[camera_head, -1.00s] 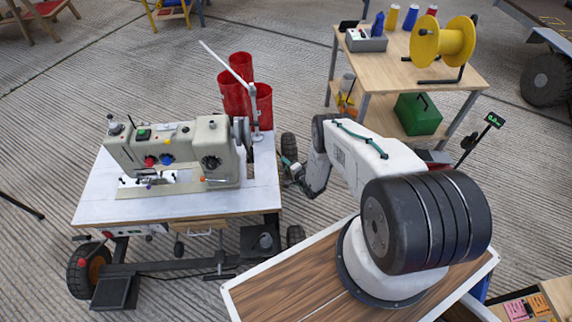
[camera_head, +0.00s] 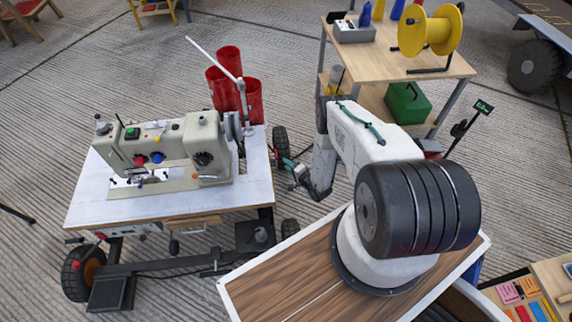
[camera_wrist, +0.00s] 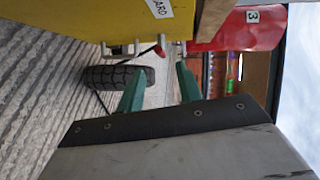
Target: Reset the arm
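My arm rises from a wood-topped base (camera_head: 300,268) and bends down at the elbow, left of the shelf cart. My gripper (camera_head: 287,163) hangs low, just right of the sewing table, and is small in the head view. In the wrist view, the two green fingers of my gripper (camera_wrist: 161,88) stand apart with nothing between them. The gripper is open and empty.
A wooden shelf cart (camera_head: 385,65) holds a yellow spool (camera_head: 431,30) and a green box (camera_head: 407,104). A wheel (camera_wrist: 117,77) is near the fingers.

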